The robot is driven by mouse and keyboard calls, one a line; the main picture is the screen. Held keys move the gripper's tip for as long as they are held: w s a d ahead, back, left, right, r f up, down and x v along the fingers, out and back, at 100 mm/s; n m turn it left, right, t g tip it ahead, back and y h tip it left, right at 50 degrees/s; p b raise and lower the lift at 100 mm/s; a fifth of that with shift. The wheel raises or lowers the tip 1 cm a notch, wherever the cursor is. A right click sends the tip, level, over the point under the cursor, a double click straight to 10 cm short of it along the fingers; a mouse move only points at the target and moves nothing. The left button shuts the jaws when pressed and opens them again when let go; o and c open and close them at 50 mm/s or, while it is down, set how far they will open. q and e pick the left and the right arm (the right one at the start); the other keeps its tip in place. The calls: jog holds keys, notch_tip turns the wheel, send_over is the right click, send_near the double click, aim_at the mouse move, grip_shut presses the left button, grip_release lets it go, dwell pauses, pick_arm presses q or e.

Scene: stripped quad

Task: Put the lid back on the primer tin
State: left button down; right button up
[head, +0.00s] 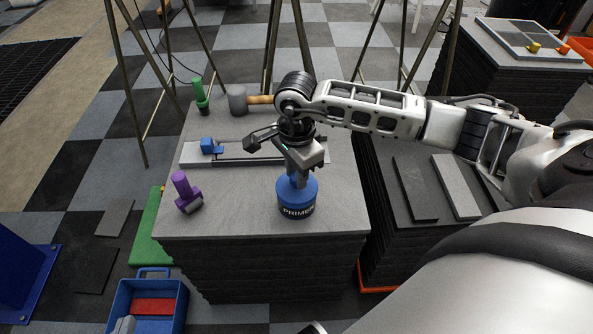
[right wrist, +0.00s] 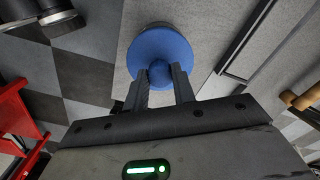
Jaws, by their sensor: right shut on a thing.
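In the right wrist view the lid (right wrist: 160,45) nearly hides the tin beneath. My right gripper (head: 299,176) points down from above, its two fingers shut on the lid's knob (right wrist: 160,73). My left gripper is not in view.
Behind are a light board with a blue block (head: 211,146), a green-handled tool (head: 200,92) and a mallet (head: 238,101). A blue toolbox (head: 176,303) stands on the floor below left. The table's front edge is close to the tin.

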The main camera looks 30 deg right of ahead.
dwell(0.4)
jog(key=o, duration=1.5)
jog(key=shift+r, duration=0.15)
jog(key=shift+r+p, duration=2.3)
jog(key=shift+r, duration=1.1)
grip_shut()
